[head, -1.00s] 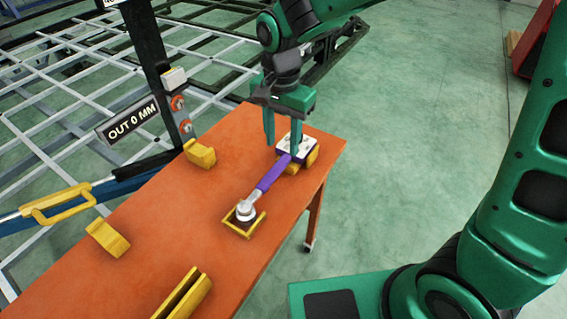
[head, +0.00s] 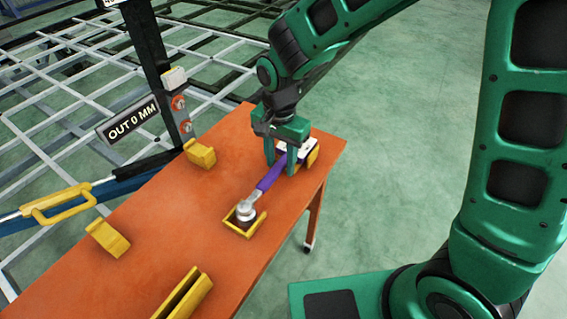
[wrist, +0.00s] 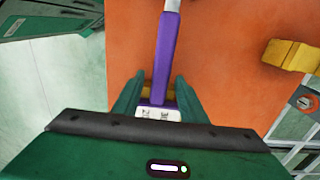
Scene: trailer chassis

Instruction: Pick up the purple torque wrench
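The purple torque wrench (head: 271,177) lies on the orange table (head: 182,212). Its silver head rests at a yellow cradle (head: 240,232), and its white end block lies by a second yellow holder (head: 313,157). My gripper (head: 280,168) is open and points down at the purple handle near the white end. In the wrist view the wrench (wrist: 164,62) runs between the two green fingers (wrist: 158,95), with a gap on either side. The white end block is partly hidden by my gripper in both views.
Yellow blocks stand on the table at the back (head: 201,153), the left (head: 107,238) and the front (head: 184,296). A black post with an "OUT 0 MM" sign (head: 127,120) stands behind the table. A grey chassis lattice fills the back left.

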